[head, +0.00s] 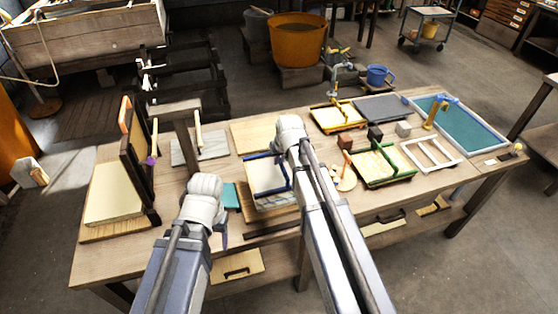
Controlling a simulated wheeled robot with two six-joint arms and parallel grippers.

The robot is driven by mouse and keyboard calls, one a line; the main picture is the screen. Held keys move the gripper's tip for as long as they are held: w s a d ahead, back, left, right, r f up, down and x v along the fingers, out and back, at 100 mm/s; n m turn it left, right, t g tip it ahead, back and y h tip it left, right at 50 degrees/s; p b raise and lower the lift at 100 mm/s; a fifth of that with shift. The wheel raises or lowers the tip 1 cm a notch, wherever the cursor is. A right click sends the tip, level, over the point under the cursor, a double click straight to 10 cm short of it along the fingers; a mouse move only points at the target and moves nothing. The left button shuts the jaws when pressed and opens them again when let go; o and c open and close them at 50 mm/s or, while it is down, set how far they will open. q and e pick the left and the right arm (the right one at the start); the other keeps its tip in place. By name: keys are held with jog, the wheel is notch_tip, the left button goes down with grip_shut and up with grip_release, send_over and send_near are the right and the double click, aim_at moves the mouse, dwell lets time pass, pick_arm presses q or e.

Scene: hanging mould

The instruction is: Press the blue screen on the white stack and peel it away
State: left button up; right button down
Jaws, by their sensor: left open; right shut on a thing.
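The blue screen (248,157), a blue frame with a pale panel, lies over the white stack (272,203) near the middle front of the table. The stack's layered edge shows below it, on a wooden board. My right gripper (292,162) is shut on the blue screen at its right side; its arm hides the fingertips and the right part of the frame and stack. My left gripper (223,235) is open and empty, low by the table's front edge, left of the stack. Whether the screen touches the stack all over cannot be told.
A teal block (230,196) lies between my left gripper and the stack. A tall hinged wooden frame (135,155) stands on the left with a cream slab (113,193).

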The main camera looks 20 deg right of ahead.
aim_at(280, 171)
jog(key=shift+f+b, duration=3.6)
jog(key=shift+f, duration=0.1)
jog(key=c, duration=1.5)
grip_release()
jog(key=shift+c, duration=0.2)
grip_shut()
jog(key=shift+f+b, duration=0.7)
jog(key=shift+s, duration=0.1)
jog(key=shift+r, duration=0.2)
jog(key=shift+r+p, duration=1)
jog(key=shift+p, duration=0.25)
